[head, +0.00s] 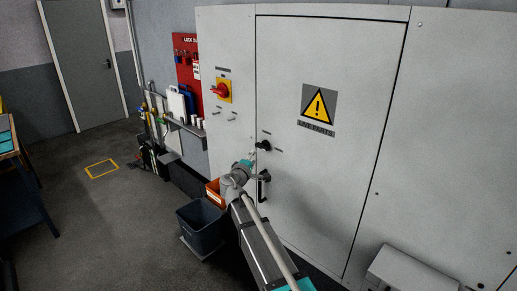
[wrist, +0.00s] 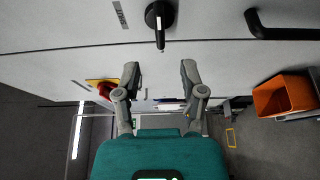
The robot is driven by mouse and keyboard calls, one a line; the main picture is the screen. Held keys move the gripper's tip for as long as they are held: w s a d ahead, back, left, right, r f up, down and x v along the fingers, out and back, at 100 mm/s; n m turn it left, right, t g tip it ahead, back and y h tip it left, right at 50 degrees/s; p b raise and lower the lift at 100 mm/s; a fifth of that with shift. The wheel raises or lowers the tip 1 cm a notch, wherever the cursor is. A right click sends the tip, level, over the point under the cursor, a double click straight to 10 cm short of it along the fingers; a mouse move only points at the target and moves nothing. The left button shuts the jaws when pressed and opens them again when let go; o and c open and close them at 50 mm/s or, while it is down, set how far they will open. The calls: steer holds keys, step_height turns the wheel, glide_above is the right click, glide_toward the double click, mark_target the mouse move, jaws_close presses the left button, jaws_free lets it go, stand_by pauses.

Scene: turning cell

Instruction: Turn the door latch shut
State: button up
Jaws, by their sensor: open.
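The door latch (head: 263,145) is a small black turn knob on the pale grey cabinet door (head: 330,175), near its left edge. In the wrist view the latch (wrist: 159,17) is at the top centre. Its narrow grip points down in that picture, with its tip close to the door seam. A label (wrist: 121,13), which seems to read SHUT, is beside it. My gripper (wrist: 160,72) is open and empty, its fingers apart and clear of the latch. In the head view my gripper (head: 245,166) is just left of and below the latch; its fingers are hard to make out.
A black door handle (head: 263,188) sits below the latch, close to my gripper. A red and yellow rotary switch (head: 221,91) is up left on the cabinet. The floor on the left is mostly clear.

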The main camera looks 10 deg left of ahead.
mark_target(261, 148)
steer(key=x, duration=0.9)
steer(key=shift+w+d, duration=0.1)
steer(key=shift+w, duration=0.05)
